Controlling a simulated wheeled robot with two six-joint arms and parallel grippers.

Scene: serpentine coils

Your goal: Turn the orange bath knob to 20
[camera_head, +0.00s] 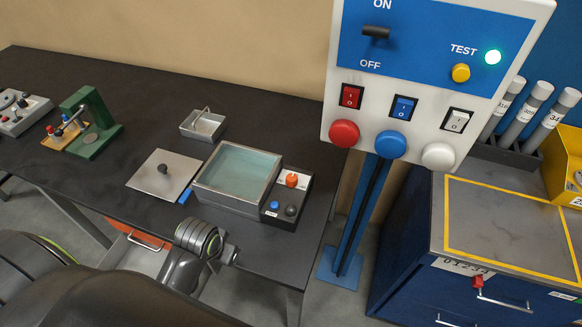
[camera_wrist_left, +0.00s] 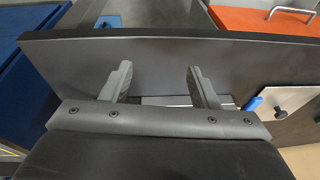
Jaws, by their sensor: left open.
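The orange bath knob (camera_head: 291,180) sits on the dark control panel (camera_head: 297,191) at the right side of the water bath (camera_head: 228,202) in the head view. Its scale is too small to read. A blue button (camera_head: 274,205) and a dark round control (camera_head: 291,210) are below it. My left gripper (camera_head: 232,256) is near the table's front edge, in front of and apart from the bath. In the left wrist view its two fingers (camera_wrist_left: 160,78) are spread and nothing is between them. The knob is not visible there. My right gripper is not in view.
A metal lid (camera_head: 159,178) with a dark handle lies left of the bath. A small metal tray (camera_head: 203,125) stands behind. A switch box (camera_head: 423,115) on a blue post (camera_head: 352,225) rises right of the table. The table's back right is clear.

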